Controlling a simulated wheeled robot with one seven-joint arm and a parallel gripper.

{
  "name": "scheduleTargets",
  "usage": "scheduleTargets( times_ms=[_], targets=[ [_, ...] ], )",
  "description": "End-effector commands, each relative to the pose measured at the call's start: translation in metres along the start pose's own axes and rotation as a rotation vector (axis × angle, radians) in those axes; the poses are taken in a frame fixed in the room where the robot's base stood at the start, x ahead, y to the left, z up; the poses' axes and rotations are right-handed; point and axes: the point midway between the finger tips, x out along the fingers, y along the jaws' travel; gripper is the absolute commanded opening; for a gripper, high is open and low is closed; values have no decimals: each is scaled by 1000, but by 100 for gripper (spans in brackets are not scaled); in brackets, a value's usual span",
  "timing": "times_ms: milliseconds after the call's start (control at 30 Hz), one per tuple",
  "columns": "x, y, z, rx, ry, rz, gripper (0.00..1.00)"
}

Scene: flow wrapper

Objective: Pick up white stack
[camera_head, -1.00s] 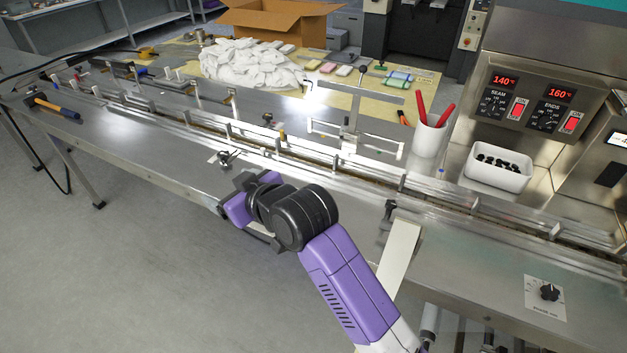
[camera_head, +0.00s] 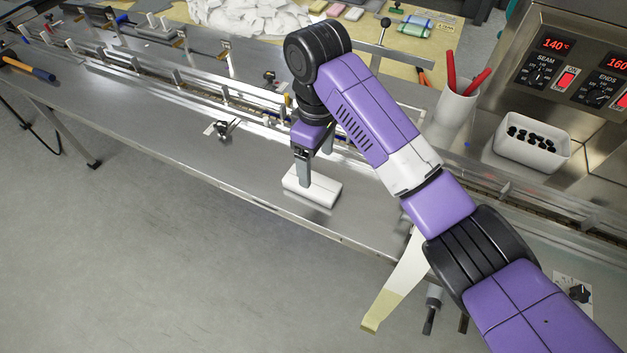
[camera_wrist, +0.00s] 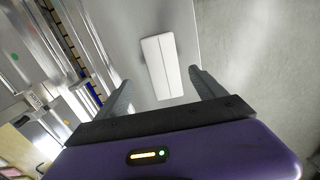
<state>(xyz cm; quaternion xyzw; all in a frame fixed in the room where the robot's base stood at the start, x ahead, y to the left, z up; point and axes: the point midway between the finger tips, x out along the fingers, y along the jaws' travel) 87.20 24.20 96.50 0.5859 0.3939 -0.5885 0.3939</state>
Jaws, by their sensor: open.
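The white stack (camera_head: 321,190) is a low white block with a lengthwise line, lying on the steel tabletop near its front edge. My gripper (camera_head: 304,180) points down just above the stack in the head view, and one finger hides part of it. In the wrist view, the white stack (camera_wrist: 162,66) lies ahead of and between the two spread fingers of my gripper (camera_wrist: 163,90). The gripper is open, with a gap on both sides of the stack. I cannot tell exactly how high the fingertips are.
A metal rail channel (camera_head: 262,115) runs along the table behind the stack. A small black knob (camera_head: 222,128) sits on the tabletop to the left. A white cup with red-handled tools (camera_head: 455,108) and a white bin (camera_head: 531,140) stand to the right.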

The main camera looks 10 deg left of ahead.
Motion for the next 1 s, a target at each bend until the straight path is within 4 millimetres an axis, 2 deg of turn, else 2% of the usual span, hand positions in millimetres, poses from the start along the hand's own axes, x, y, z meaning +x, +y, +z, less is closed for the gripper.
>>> scheduleTargets(
  times_ms=[500,767,800,1000],
  targets=[
    [60,-5,-1,1,1,1,80],
    [64,-5,-1,1,2,2,80],
    [64,-5,-1,1,2,2,78],
    [64,-5,-1,1,3,2,39]
  ],
)
